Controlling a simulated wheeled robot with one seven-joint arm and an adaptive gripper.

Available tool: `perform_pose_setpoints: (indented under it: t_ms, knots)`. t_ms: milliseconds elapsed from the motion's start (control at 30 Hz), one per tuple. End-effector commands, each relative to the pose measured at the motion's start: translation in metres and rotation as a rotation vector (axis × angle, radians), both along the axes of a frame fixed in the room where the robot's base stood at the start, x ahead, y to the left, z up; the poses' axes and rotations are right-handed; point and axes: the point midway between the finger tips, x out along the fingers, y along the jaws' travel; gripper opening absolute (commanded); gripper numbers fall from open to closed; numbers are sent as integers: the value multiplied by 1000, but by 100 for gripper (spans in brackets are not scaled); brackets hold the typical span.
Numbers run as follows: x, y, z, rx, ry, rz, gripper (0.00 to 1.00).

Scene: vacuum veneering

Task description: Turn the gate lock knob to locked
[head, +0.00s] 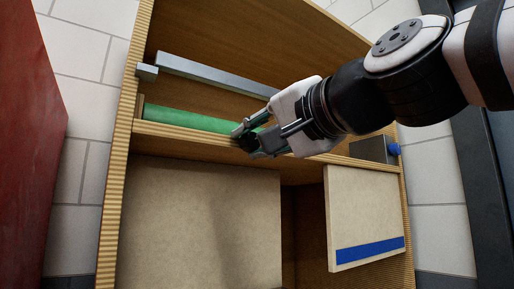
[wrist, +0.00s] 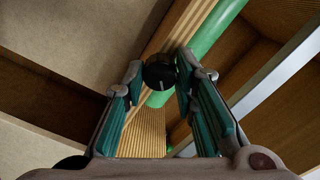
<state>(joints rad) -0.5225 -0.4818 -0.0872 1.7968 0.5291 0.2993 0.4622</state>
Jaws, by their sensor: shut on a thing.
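The gate lock knob (wrist: 159,72) is a small dark round knob with a pale pointer line, on the front edge of the wooden shelf. In the wrist view it sits between the fingertips of my gripper (wrist: 160,80), which is shut on it. The pointer line runs roughly up and down in that view. In the head view my gripper (head: 250,137) meets the shelf edge and its fingers mostly cover the dark knob. No lock markings can be read.
A green roll (head: 190,119) lies behind the shelf edge, under a grey metal bar (head: 215,75). Below are a large beige panel (head: 200,215) and a smaller panel with a blue stripe (head: 370,249). A grey block with a blue knob (head: 393,149) is at right.

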Motion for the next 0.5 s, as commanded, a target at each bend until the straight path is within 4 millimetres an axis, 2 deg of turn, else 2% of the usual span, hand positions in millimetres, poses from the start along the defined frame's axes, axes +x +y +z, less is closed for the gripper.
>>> perform_pose_setpoints:
  t_ms: [500]
  knots:
    - [0,-1,0,394,267,-3,0]
